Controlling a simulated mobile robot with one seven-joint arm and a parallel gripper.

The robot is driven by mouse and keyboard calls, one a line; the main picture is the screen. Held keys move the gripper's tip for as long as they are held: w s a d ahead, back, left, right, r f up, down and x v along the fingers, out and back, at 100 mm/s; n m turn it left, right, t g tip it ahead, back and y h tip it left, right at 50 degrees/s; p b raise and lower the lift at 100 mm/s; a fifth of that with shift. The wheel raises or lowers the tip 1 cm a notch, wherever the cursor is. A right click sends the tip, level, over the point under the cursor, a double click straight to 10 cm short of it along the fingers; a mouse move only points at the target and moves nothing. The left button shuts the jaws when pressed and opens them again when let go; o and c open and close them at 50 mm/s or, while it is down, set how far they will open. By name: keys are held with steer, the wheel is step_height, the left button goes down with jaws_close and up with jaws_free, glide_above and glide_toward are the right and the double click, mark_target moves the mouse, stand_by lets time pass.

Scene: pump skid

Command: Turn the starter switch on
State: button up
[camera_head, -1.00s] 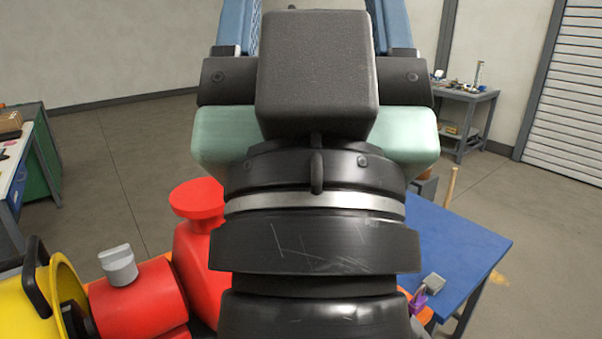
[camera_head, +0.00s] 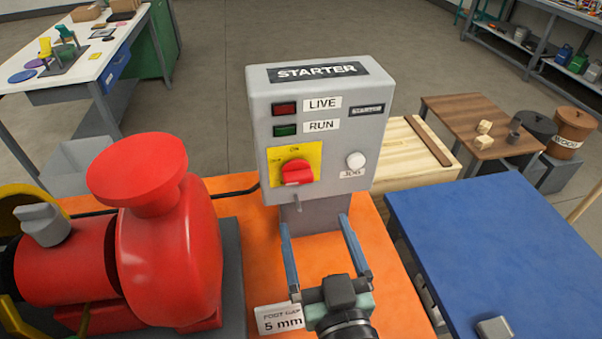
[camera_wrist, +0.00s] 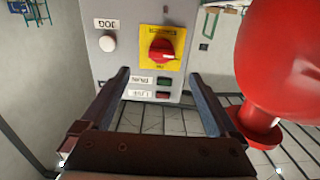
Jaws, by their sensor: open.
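The starter box (camera_head: 322,100) is a grey upright box labelled STARTER. Its switch is a red rotary knob (camera_head: 297,172) on a yellow plate (camera_head: 310,155), with an ON mark above. The knob also shows upside down in the wrist view (camera_wrist: 161,48), with a white mark towards the right there. Whether it stands at ON is hard to read. My gripper (camera_head: 316,222) is open and empty, in front of and below the box in the head view. In the wrist view my gripper (camera_wrist: 160,73) has its fingers apart, with the knob beyond the tips, untouched.
A white JOG button (camera_head: 356,160) sits right of the knob. LIVE (camera_head: 284,109) and RUN (camera_head: 285,130) lamps look dark. A red pump (camera_head: 165,240) stands close left, a blue table (camera_head: 470,240) right.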

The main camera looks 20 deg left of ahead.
mark_target(300, 182)
steer(key=p+x, duration=0.1)
steer(key=x, duration=0.4)
steer(key=p+x, duration=0.2)
steer(key=x, duration=0.3)
steer(key=shift+a+r, duration=0.25)
steer(key=shift+a, duration=0.1)
steer(key=shift+w+a+f+p, duration=0.15)
steer(key=shift+w+a+p, duration=0.2)
steer(key=shift+w, duration=0.3)
steer(key=shift+c, duration=0.2)
steer(key=c, duration=1.3)
steer(key=shift+c, duration=0.2)
